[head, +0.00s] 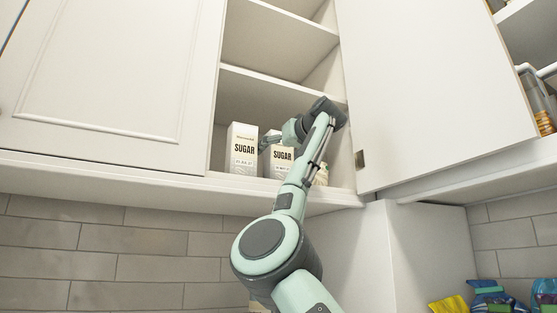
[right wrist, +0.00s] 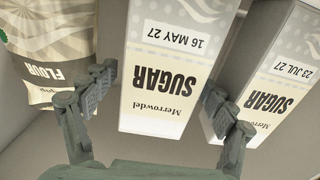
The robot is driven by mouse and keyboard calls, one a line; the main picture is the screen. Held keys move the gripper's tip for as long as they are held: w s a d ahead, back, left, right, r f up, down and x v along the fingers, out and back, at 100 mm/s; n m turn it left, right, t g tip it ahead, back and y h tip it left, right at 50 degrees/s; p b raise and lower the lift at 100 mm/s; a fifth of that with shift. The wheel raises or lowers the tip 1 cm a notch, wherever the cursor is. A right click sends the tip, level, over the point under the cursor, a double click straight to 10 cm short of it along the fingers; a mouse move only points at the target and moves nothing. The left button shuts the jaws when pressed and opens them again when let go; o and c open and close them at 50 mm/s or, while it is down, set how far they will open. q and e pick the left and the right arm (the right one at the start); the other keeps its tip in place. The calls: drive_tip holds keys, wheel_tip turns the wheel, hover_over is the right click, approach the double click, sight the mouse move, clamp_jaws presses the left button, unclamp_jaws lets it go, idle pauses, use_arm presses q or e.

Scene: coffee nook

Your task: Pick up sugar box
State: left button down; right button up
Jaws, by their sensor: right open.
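Two white and beige sugar boxes stand side by side on the bottom shelf of the open cabinet. The left sugar box (head: 243,150) is in clear view; the right sugar box (head: 280,166) is partly hidden by my right arm. My right gripper (head: 268,142) is open at the right box. In the right wrist view, which is upside down, the box dated 16 May 27 (right wrist: 165,70) lies between the spread fingers (right wrist: 160,84). The box dated 23 Jul 27 (right wrist: 277,80) is at the right, partly behind one finger. Contact cannot be told. My left gripper is not in view.
A flour bag (right wrist: 50,50) stands beside the middle box, close to the other finger. The open cabinet door (head: 430,90) is right of my arm. A shelf board (head: 280,83) runs above the boxes. Colourful packets (head: 490,300) lie at the lower right.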

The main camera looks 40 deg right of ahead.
drive_tip(key=c, duration=1.4)
drive_tip(key=shift+c, duration=0.7)
drive_tip(key=shift+r, duration=0.1)
